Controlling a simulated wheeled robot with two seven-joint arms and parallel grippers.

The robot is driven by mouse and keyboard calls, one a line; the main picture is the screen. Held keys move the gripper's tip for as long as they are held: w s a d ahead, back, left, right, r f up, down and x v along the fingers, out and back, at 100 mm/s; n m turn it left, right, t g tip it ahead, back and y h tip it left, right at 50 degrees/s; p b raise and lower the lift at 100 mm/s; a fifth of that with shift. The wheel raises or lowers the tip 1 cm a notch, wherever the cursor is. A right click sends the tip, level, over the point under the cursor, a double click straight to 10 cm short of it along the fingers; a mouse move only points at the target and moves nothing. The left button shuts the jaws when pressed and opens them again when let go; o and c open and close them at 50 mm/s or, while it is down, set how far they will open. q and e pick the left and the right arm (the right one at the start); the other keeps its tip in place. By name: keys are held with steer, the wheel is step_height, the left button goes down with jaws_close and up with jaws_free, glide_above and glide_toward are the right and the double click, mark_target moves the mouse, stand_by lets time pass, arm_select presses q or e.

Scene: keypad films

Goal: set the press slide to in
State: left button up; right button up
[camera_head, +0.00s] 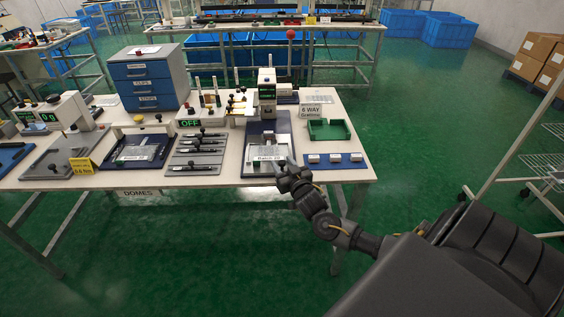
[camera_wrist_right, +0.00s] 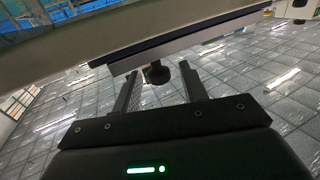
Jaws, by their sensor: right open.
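The press (camera_head: 267,92) stands upright on the white table, with a small display on its front. Its slide (camera_head: 282,148) lies in front of the press, toward the table's front edge, with a light plate and a label reading "Batch 20". My right gripper (camera_head: 284,170) is at the front end of the slide and partly covers it. In the right wrist view my right gripper (camera_wrist_right: 158,88) is open, its two fingers apart. A dark round knob (camera_wrist_right: 157,73) sits between the fingertips, under a pale-edged plate. I cannot tell whether the fingers touch it. My left gripper is not in view.
Blue drawers (camera_head: 148,80) stand further back.

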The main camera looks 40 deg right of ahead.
steer(key=shift+w+d, duration=0.15)
steer(key=shift+w, duration=0.4)
jaws_close()
steer(key=shift+w+d+b, duration=0.35)
steer(key=shift+w+d, duration=0.25)
steer(key=shift+w, duration=0.2)
steer(key=shift+w+d+b, duration=0.35)
steer(key=shift+w+d, duration=0.25)
steer(key=shift+w, duration=0.2)
steer(key=shift+s, duration=0.1)
jaws_free()
